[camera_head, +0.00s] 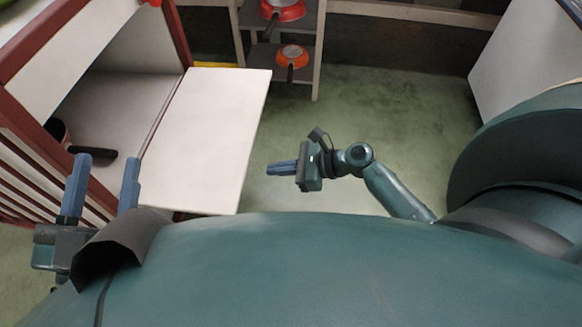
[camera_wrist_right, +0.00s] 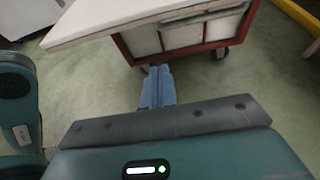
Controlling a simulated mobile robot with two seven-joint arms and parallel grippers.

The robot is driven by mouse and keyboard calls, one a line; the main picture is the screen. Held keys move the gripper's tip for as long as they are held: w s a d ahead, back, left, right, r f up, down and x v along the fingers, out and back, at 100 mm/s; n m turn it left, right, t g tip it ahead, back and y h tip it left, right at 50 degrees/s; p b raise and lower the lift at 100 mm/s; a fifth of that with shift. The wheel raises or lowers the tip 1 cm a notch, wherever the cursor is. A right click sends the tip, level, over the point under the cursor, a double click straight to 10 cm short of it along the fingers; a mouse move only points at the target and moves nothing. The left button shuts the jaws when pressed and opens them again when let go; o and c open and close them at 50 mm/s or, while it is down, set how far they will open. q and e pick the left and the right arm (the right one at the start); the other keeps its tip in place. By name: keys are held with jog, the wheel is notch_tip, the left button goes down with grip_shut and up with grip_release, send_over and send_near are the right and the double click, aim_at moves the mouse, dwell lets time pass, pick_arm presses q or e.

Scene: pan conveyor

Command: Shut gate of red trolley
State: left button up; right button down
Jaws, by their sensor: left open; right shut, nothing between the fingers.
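The red trolley (camera_head: 22,52) stands at the left of the head view, with red posts and slatted side. Its white gate (camera_head: 208,135) is open and sticks out flat to the right. In the right wrist view the gate (camera_wrist_right: 130,18) shows at the top, above the red trolley's lower frame (camera_wrist_right: 190,50). My left gripper (camera_head: 105,168) is open and empty by the trolley's near side, left of the gate's near corner. My right gripper (camera_head: 270,169) is shut and empty, to the right of the gate's outer edge and apart from it in the head view.
A dark-handled pan (camera_head: 62,135) lies inside the trolley. A shelf rack (camera_head: 318,50) at the back holds red pans (camera_head: 283,10) and an orange pan (camera_head: 292,55). A white surface (camera_head: 525,45) stands at upper right. Green floor (camera_head: 390,110) is clear between.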

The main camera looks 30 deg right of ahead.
pick_arm(q)
jog(key=r, duration=0.1)
jog(key=r+m+t+h+b, duration=0.1)
jog(key=r+m+h, duration=0.1)
jog(key=shift+w+a, duration=0.2)
jog(key=shift+w, duration=0.05)
pick_arm(e)
jog(key=w+a+r, duration=0.2)
jog(key=a, duration=0.1)
jog(key=shift+w+a+r, duration=0.1)
jog(key=shift+a+r, duration=0.05)
jog(key=shift+r, duration=0.1)
